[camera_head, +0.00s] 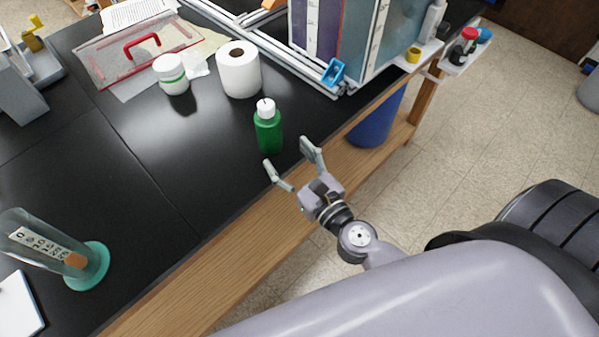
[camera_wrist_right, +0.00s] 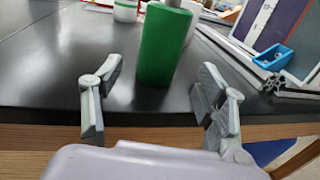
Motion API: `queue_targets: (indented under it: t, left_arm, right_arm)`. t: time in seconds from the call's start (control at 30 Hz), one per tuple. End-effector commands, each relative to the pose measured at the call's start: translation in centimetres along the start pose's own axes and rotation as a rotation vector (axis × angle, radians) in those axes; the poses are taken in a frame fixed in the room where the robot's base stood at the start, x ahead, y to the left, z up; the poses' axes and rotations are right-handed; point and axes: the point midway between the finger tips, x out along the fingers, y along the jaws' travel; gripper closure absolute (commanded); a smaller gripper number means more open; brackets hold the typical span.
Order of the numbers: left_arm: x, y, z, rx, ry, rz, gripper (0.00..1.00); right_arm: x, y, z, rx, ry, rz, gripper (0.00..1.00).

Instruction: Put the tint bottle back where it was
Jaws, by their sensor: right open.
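The tint bottle (camera_head: 268,132) is green with a white cap and stands upright on the black table near its front edge. In the right wrist view the green bottle (camera_wrist_right: 163,45) shows between and beyond the open fingers, its top cut off by the frame. My right gripper (camera_head: 289,158) is open and empty at the table's edge, just in front of the bottle and apart from it. Its two fingers also show in the right wrist view (camera_wrist_right: 155,108). My left gripper is not in view.
A paper roll (camera_head: 238,70) and a white jar (camera_head: 171,74) stand behind the bottle. An aluminium extrusion frame with a blue bracket (camera_head: 333,72) is at the back right. The table's middle is clear.

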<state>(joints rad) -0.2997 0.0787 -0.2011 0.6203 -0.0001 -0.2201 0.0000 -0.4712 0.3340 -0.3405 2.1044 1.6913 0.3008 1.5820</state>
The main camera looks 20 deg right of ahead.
Motion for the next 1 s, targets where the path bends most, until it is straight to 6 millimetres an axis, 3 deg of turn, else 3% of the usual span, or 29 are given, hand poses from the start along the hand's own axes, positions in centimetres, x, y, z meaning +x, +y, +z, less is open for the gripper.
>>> queue_targets:
  t: [0.1,0.3,0.67,0.77,0.87,0.97,1.0]
  left_arm:
    - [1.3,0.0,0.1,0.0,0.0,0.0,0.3]
    - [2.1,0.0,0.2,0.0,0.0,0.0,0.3]
    - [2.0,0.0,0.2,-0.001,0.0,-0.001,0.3]
    - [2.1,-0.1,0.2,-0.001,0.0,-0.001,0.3]
    - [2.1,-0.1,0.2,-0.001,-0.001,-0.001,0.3]
    - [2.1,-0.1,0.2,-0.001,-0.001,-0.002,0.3]
    - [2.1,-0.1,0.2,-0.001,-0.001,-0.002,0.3]
  right_arm:
    - [-2.1,0.0,-0.4,-0.001,0.001,0.001,0.34]
    - [-3.9,0.0,-0.2,0.0,0.0,0.0,0.34]
    - [-4.1,-0.1,-0.5,-0.025,0.006,0.0,0.34]
    - [-3.8,-0.2,-3.1,-0.166,0.038,0.007,0.34]
    - [-3.5,-0.5,-8.5,-0.449,0.105,0.042,0.34]
    - [-3.9,-0.8,-16.5,-0.848,0.211,0.139,0.34]
    - [-4.5,-1.0,-20.1,-1.016,0.256,0.199,0.34]
